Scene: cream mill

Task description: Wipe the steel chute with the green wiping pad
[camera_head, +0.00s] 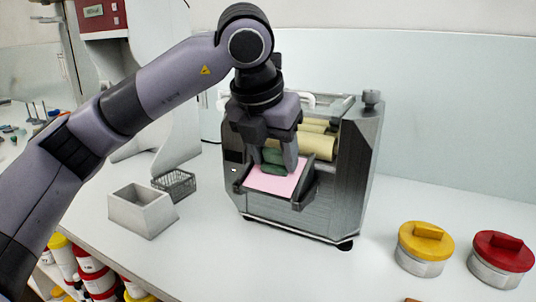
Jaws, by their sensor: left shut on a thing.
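My left gripper (275,165) is shut on the green wiping pad (272,157), which shows between its fingers. The gripper points down over the steel chute (302,203) at the front of the roller mill (345,165). A pink layer (278,182) covers the chute's sloping floor. The pad is at the upper part of the chute, close to the pink layer; whether it touches is hard to tell. The fingers hide part of the chute's upper end. My right gripper is not in view.
Pale rollers (318,143) sit in the mill behind the gripper. A grey open box (143,211) and a dark wire basket (175,184) stand to the left. A yellow-lidded jar (424,248) and a red-lidded jar (502,258) stand at right. The table front is mostly clear.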

